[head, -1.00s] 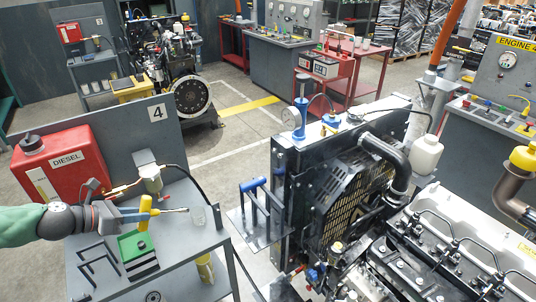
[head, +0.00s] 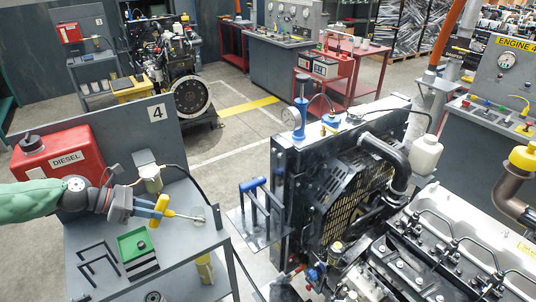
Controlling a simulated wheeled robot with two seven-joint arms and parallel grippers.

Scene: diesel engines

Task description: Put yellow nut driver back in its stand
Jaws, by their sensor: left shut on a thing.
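My left gripper (head: 150,207) comes in from the left above the grey cart and is shut on the yellow nut driver (head: 162,204). The driver's yellow handle is between the fingers, and its metal shaft points right and slightly down over the cart's right part. An empty black wire stand (head: 97,262) with two bent uprights is on the cart, lower left of the gripper. Another black stand (head: 268,214) on a small plate beside the radiator carries a blue-handled tool (head: 253,184). My right gripper is not in view.
A large engine with a radiator (head: 340,190) fills the right.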

